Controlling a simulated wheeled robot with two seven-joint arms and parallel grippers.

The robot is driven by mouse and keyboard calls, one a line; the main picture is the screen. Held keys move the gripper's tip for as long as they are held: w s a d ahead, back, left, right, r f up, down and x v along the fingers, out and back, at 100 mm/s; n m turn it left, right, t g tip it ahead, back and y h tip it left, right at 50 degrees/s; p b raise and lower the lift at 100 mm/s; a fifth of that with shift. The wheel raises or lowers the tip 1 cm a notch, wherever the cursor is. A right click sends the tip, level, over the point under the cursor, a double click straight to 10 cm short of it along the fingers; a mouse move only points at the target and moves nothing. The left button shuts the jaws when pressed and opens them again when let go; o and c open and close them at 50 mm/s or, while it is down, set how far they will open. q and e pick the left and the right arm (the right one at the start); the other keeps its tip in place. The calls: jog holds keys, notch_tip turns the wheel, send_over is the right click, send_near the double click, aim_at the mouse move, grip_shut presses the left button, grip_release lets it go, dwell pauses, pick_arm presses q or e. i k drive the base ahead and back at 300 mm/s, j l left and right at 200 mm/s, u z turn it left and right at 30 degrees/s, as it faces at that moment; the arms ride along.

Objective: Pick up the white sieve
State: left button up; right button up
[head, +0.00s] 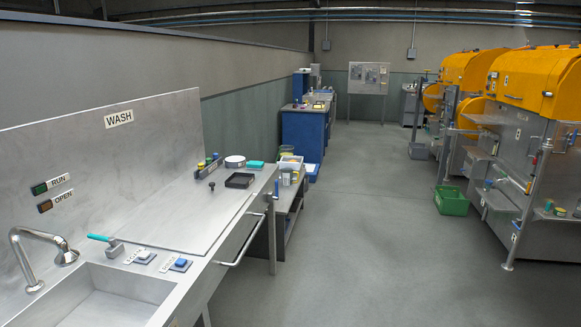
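A small round white item with a darker centre (235,161), which looks like the white sieve, sits at the far end of the steel wash counter (155,205). It is small in the picture, so I cannot make out its mesh. A black square tray (240,181) lies in front of it and a teal block (256,165) lies to its right. Neither of my grippers is in view.
A rail (243,243) runs along the counter's front. Orange-topped machines (530,75) and a green crate (451,201) stand right. The middle floor is clear.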

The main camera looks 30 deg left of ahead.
aim_at(291, 160)
jog(key=z, duration=0.1)
jog(key=i+l, duration=0.1)
jog(key=i, duration=0.4)
jog(key=i+u, duration=0.1)
jog(key=i, duration=0.4)
jog(key=i+l+u, duration=0.1)
jog(key=i+u, duration=0.4)
jog(key=i, duration=1.7)
jog(key=i+u, duration=0.1)
jog(key=i, duration=0.65)
jog(key=i+l+u, duration=0.1)
jog(key=i, duration=0.6)
jog(key=i+l+u, duration=0.1)
jog(key=i, duration=0.6)
